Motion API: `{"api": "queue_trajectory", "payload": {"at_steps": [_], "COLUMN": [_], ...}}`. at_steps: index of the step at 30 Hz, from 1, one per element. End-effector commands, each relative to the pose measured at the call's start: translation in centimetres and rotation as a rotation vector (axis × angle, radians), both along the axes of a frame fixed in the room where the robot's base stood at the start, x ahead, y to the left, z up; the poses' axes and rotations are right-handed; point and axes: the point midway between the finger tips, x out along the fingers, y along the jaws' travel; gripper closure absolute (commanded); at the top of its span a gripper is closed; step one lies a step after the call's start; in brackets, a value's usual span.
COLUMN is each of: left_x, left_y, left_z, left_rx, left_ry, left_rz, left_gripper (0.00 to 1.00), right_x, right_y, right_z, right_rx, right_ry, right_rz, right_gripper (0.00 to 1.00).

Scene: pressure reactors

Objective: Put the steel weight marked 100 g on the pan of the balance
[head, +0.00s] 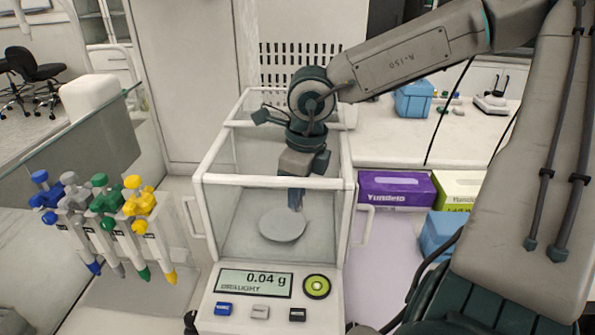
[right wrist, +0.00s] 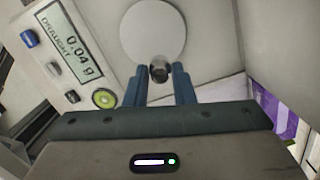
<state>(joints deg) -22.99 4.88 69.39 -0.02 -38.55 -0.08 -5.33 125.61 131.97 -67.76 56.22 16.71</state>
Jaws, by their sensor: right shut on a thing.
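The balance (head: 205,178) has a clear draught shield around a round pale pan (head: 283,226), which also shows in the right wrist view (right wrist: 152,28). Its display (head: 254,283) reads 0.04 g with the word DRAUGHT. My right gripper (head: 295,207) reaches down into the shield, its blue fingers over the back right part of the pan. In the right wrist view it (right wrist: 160,78) is shut on a small round steel weight (right wrist: 160,70), seen at the pan's near edge. The weight's mark is not readable, and I cannot tell whether it touches the pan. My left gripper is out of view.
A rack of coloured pipettes (head: 105,215) stands left of the balance. Purple (head: 396,188) and green-white (head: 457,190) boxes and a blue container (head: 437,233) stand to the right. The shield's frame bars and walls are close around my right gripper.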

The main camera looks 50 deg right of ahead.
Motion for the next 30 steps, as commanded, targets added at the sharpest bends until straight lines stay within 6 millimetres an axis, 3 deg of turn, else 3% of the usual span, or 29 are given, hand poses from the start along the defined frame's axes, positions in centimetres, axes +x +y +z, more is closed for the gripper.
{"api": "queue_trajectory", "payload": {"at_steps": [9, 26, 27, 30], "left_x": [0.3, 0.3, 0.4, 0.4], "left_y": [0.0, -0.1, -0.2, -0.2], "left_z": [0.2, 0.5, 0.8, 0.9], "left_rx": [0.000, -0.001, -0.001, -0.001], "left_ry": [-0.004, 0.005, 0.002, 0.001], "left_rz": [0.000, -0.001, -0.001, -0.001], "left_gripper": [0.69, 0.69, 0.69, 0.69], "right_x": [-0.1, 0.0, 0.0, 0.0], "right_y": [0.0, 0.0, 0.0, 0.0], "right_z": [-3.9, -4.1, -4.1, -4.1], "right_rx": [0.003, 0.001, 0.001, 0.001], "right_ry": [0.001, -0.001, 0.000, 0.000], "right_rz": [0.001, 0.001, 0.001, 0.001], "right_gripper": [1.00, 1.00, 0.73, 0.55]}}
